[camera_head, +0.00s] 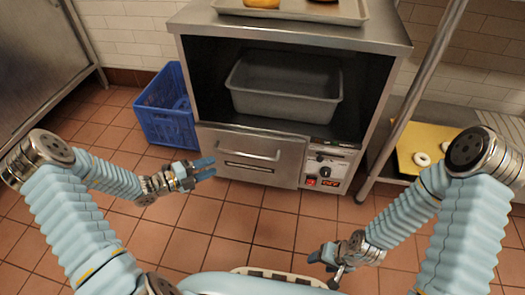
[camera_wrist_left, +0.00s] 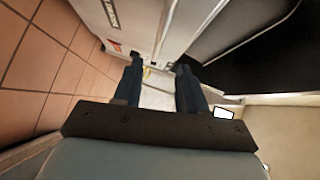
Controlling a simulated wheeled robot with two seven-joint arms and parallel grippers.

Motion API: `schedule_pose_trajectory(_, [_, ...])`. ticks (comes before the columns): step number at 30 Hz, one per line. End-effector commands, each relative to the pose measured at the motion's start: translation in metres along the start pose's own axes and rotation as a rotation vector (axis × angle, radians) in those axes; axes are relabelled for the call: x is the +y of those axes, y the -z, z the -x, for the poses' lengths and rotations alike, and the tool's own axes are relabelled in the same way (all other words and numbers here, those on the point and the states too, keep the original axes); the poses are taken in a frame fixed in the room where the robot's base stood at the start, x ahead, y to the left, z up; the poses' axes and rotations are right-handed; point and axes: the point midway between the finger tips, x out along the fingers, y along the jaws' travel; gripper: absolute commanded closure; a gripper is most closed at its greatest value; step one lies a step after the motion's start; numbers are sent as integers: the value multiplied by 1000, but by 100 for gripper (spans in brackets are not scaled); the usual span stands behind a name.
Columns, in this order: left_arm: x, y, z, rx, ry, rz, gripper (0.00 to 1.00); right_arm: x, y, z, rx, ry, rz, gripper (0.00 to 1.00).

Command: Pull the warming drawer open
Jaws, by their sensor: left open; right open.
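The warming drawer (camera_head: 250,155) is a steel front low in the cabinet, under an open bay, and it looks shut. Its bar handle (camera_head: 248,152) runs across the upper part of the front. My left gripper (camera_head: 205,168) is open and empty, just left of the drawer front, its blue fingers pointing right toward it. In the left wrist view the two fingers (camera_wrist_left: 158,85) are apart with the steel front beyond them; whether they touch anything is unclear. My right gripper (camera_head: 325,257) is open, low in the head view, away from the drawer.
A grey bin (camera_head: 285,100) sits in the bay above the drawer. A control panel (camera_head: 326,168) is right of the drawer. A blue crate (camera_head: 165,120) stands at left. A yellow board (camera_head: 425,145) with bagels is at right. The tiled floor in front is clear.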

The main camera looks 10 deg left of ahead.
Motion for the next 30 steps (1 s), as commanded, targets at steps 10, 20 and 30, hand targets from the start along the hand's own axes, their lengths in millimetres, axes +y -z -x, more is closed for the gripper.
schedule_pose_trajectory(10, [2, 2, -68, 6, 1, 1, 59, 4, -1, -12, -2, 2, 1, 40])
schedule_pose_trajectory(20, [1, 3, -126, 6, -2, 0, 59, 7, 0, -22, 2, 2, 0, 40])
schedule_pose_trajectory(30, [0, 2, -135, 4, -3, 0, 59, 8, 0, -22, 3, 1, 0, 40])
